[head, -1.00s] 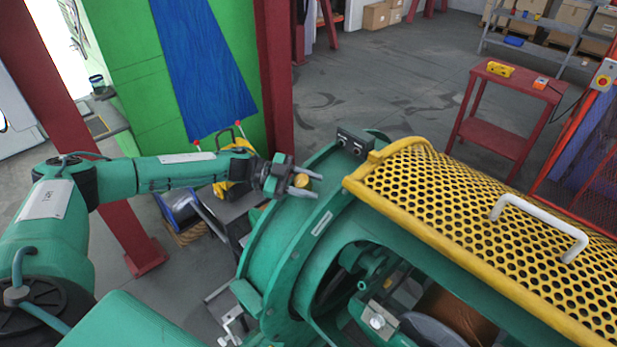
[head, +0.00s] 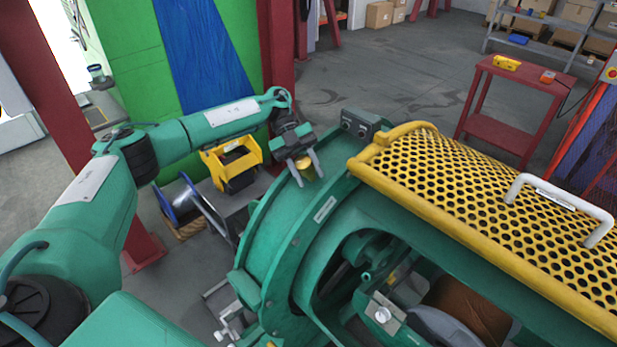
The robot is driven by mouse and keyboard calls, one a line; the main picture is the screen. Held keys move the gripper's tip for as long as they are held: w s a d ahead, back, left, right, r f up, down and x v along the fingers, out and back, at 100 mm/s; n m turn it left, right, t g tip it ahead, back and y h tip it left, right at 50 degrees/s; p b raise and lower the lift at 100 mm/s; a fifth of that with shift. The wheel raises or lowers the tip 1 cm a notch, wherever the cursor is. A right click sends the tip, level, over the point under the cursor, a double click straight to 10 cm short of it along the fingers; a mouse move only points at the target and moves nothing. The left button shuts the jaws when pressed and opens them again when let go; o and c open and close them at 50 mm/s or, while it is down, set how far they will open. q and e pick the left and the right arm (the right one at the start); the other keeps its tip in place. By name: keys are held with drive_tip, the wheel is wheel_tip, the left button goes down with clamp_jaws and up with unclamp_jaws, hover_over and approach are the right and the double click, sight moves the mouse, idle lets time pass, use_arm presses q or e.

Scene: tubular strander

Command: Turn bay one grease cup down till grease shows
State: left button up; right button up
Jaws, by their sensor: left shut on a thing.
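The grease cup (head: 304,165) is a small brass-coloured cap on top of the green bearing housing (head: 268,232) of the strander. My left gripper (head: 307,174) comes down on it from behind, with its two grey fingers on either side of the cup. The fingers are shut on the cup. The underside of the cup is partly hidden, and I cannot make out any grease. My right gripper is not in view.
A yellow perforated guard (head: 470,200) with a white handle (head: 560,205) covers the machine to the right. A red table (head: 500,130) stands behind on open floor.

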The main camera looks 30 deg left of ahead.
use_arm(q)
drive_tip(key=shift+f+m+g+y+b, duration=0.15)
drive_tip(key=shift+m+g+y+b, duration=0.4)
drive_tip(key=shift+m+y, duration=0.35)
drive_tip(key=shift+s+a+m+g+y, duration=0.1)
drive_tip(key=shift+m+g+y, duration=0.15)
drive_tip(key=shift+m+y, duration=0.55)
drive_tip(key=m+y+p, duration=0.2)
drive_tip(key=y, duration=0.1)
drive_tip(key=m+y+p, duration=0.1)
drive_tip(key=p, duration=0.1)
drive_tip(key=shift+s+a+r+g+y, duration=0.1)
drive_tip(key=shift+a+r+g+y, duration=0.1)
drive_tip(key=shift+a+g+y, duration=0.15)
drive_tip(key=shift+a+f+m+y+p, duration=0.15)
drive_tip(key=shift+m+y+p, duration=0.5)
drive_tip(key=shift+m+y, duration=0.35)
drive_tip(key=shift+f+m+y+p, duration=0.15)
drive_tip(key=shift+m+y+p, duration=0.15)
drive_tip(key=shift+m+y, duration=0.3)
drive_tip(key=shift+y, duration=0.25)
drive_tip(key=o, duration=1)
drive_tip(key=shift+a, duration=0.1)
